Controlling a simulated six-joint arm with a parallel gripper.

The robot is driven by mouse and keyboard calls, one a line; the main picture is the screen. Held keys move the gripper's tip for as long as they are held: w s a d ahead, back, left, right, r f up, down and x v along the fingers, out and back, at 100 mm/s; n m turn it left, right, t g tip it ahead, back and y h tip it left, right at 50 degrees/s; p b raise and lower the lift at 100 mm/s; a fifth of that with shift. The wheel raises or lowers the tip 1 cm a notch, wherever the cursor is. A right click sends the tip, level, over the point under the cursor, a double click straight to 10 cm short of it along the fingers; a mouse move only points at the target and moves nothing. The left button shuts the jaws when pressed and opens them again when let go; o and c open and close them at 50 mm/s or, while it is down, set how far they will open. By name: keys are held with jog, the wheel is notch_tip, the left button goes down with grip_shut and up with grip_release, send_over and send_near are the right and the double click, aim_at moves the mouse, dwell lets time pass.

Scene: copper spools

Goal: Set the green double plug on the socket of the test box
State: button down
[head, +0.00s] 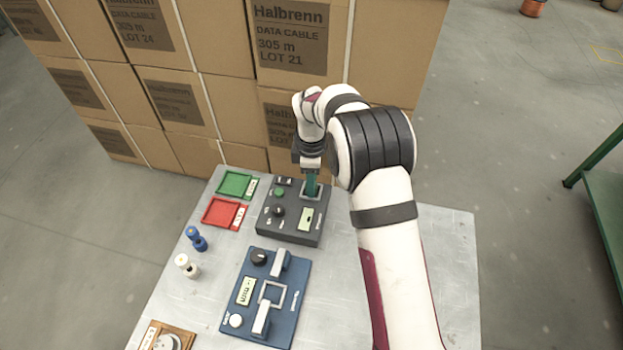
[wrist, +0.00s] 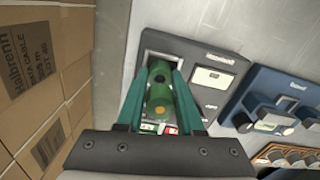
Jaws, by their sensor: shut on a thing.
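My gripper (head: 311,187) points down over the dark grey test box (head: 270,226) at the back of the table. In the wrist view its two teal fingers (wrist: 160,98) are shut on the green double plug (wrist: 159,82). The plug is end-on there, with a dark round spot and an orange one. The pale square socket frame (head: 325,190) is at the box's back right; it also shows in the wrist view (wrist: 146,60). The plug is over or within this frame. I cannot tell whether it touches the socket, as the fingers hide its lower end.
A blue device (head: 285,322) with a grey clamp stands in front of the box. Green (head: 237,184) and red (head: 222,212) trays lie to the left, with blue (head: 196,239) and white (head: 187,266) plugs nearer. Stacked cartons (head: 225,100) rise behind. The table's right side looks clear.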

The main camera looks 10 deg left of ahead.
jog(key=c, duration=0.5)
grip_release()
jog(key=shift+c, duration=0.2)
notch_tip(320, 180, up, 13)
jog(key=shift+f, duration=0.2)
jog(key=s+d+r+m+y, duration=0.1)
jog(key=s+d+r+m, duration=0.3)
jog(key=s+d+m, duration=0.5)
jog(key=s+d+r+m, duration=0.4)
jog(key=s+d+m, duration=0.35)
jog(key=s, duration=0.35)
jog(key=s+d+f+m, duration=0.1)
jog(key=s+f+m, duration=0.3)
jog(key=s+m, duration=0.5)
jog(key=shift+s+d+y, duration=0.3)
jog(key=shift+s+y, duration=0.1)
jog(key=shift+s, duration=0.7)
